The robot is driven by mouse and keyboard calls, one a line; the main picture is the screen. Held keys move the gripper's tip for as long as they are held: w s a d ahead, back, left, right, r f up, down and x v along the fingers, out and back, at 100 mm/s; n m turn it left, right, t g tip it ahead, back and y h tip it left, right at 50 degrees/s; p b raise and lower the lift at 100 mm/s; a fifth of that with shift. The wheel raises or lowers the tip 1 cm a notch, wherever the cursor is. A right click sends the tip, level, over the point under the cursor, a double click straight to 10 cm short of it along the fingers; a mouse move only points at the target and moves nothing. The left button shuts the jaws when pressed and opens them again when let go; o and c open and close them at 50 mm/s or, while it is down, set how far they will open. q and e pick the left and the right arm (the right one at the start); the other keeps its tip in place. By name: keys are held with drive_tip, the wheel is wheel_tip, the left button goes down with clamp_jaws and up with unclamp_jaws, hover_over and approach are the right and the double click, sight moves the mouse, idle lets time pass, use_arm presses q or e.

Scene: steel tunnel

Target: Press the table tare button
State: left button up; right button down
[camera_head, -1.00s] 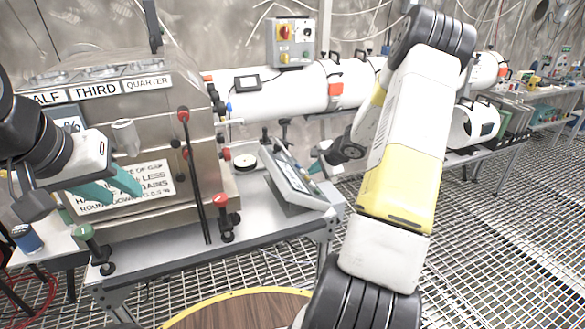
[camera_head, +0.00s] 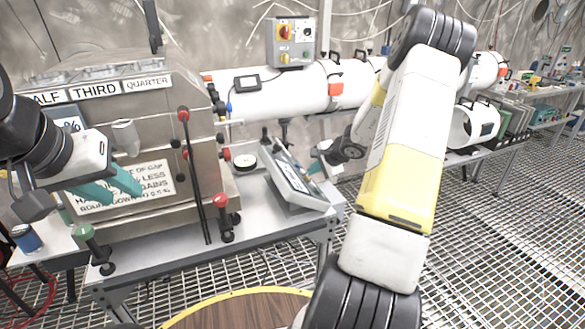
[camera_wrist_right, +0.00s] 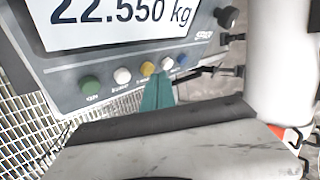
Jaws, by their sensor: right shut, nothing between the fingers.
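The scale's display unit (camera_head: 297,187) sits tilted on the metal table (camera_head: 180,251). In the right wrist view its screen (camera_wrist_right: 120,18) reads 22.550 kg. Below the screen is a row of buttons: green (camera_wrist_right: 90,84), white (camera_wrist_right: 122,76), yellow (camera_wrist_right: 147,69), a second white (camera_wrist_right: 167,63) and blue (camera_wrist_right: 182,60). Their small labels are hard to read. My right gripper (camera_wrist_right: 160,77) is shut and empty, its teal tips just below the yellow and second white buttons; contact cannot be told. It also shows beside the unit in the head view (camera_head: 314,168). My left gripper (camera_head: 117,190) is open and empty.
A metal cabinet (camera_head: 150,120) with signs and red-knobbed rods stands left of the display unit. White cylinders (camera_head: 270,92) line the wall. Grating floor (camera_head: 500,240) is open on the right.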

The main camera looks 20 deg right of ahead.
idle(0.4)
drive_tip(key=shift+a+f, duration=0.3)
drive_tip(key=shift+f, duration=0.05)
drive_tip(key=shift+d+r, duration=0.3)
drive_tip(key=shift+r, duration=0.05)
idle(0.4)
drive_tip(key=d+r, duration=0.3)
drive_tip(key=r, duration=0.2)
drive_tip(key=shift+d, duration=0.2)
drive_tip(key=shift+w, duration=0.1)
idle(0.6)
